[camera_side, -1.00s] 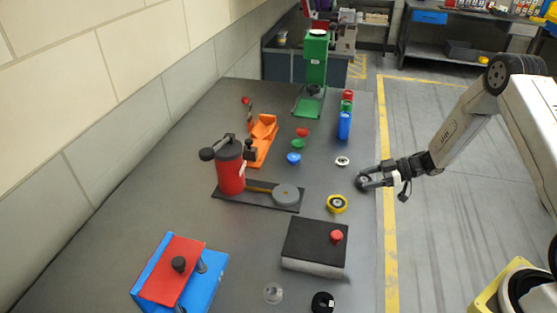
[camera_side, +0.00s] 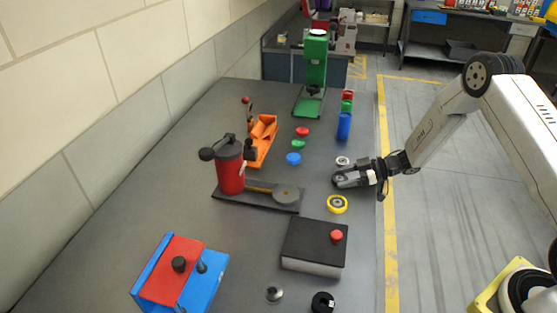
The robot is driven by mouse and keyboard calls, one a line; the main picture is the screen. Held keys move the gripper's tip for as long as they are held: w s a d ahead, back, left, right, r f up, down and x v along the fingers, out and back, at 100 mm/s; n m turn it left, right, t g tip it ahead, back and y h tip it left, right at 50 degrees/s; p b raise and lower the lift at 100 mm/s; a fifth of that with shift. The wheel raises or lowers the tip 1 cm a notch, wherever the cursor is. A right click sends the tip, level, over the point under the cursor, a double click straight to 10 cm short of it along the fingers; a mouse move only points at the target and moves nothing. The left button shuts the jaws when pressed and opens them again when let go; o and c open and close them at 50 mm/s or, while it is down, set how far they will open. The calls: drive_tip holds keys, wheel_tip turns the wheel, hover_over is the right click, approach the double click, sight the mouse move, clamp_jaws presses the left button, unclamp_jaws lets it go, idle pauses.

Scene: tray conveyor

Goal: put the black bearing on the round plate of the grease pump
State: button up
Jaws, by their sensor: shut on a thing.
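The grease pump (camera_side: 231,172) has a red cylinder with a black handle and stands on a dark base. Its round grey plate (camera_side: 286,194) lies at the right end of that base and is bare. My gripper (camera_side: 340,180) is shut on the black bearing (camera_side: 339,181), just right of and a little above the plate in the picture. The fingers hide much of the bearing, and the height above the table is hard to tell.
A black box with a red button (camera_side: 336,237) stands nearer the camera. Small coloured caps (camera_side: 294,158) lie behind the plate.

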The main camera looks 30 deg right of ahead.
drive_tip(key=shift+f, duration=0.2)
drive_tip(key=o, duration=1.3)
drive_tip(key=shift+v, duration=3.9)
drive_tip(key=shift+w, duration=0.25)
